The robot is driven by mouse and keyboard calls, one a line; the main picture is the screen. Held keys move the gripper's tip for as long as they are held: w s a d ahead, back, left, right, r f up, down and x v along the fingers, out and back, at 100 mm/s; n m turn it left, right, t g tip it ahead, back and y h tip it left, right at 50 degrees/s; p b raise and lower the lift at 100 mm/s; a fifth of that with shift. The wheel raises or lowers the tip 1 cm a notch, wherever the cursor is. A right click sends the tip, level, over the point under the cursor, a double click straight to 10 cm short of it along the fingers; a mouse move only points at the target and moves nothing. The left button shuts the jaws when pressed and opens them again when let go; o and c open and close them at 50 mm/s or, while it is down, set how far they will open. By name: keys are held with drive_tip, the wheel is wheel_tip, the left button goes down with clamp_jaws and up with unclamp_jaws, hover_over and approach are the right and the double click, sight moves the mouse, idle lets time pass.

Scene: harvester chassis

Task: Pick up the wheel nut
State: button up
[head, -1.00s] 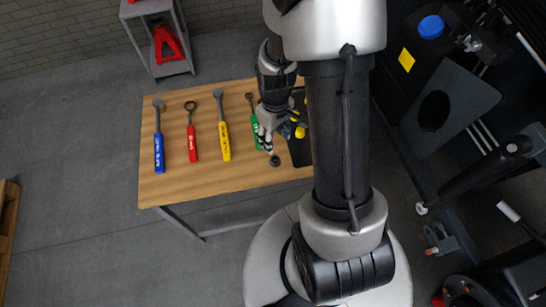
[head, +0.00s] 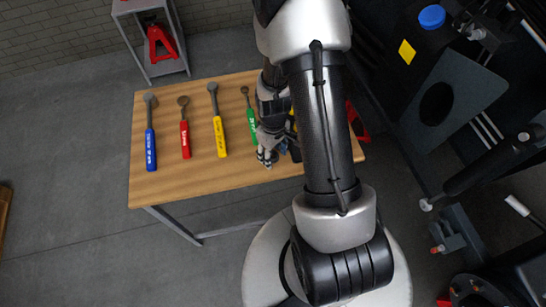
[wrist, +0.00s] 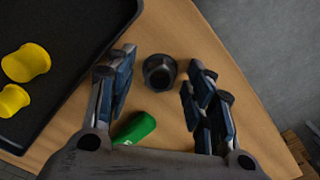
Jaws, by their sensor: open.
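The wheel nut (wrist: 159,72) is a dark, round, hollow piece standing on the wooden table (wrist: 190,35) in the wrist view. My gripper (wrist: 162,76) is open, with one finger pair on each side of the nut. A gap shows between the nut and the fingers on both sides, and nothing is held. In the head view my gripper (head: 267,157) is low over the front part of the table, and I cannot make out the nut there. The exact height of the fingertips above the table cannot be told.
A black tray (wrist: 98,50) with yellow pieces (wrist: 26,62) lies left of the fingers. A green handle (wrist: 134,128) is close to the left finger. Blue (head: 151,150), red (head: 185,140) and yellow (head: 220,137) tools lie farther left on the table. The table's edge is near.

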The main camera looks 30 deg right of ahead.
drive_tip(key=shift+r, duration=0.1)
drive_tip(key=shift+c, duration=0.2)
clamp_jaws()
drive_tip(key=shift+r, duration=0.1)
idle(0.4)
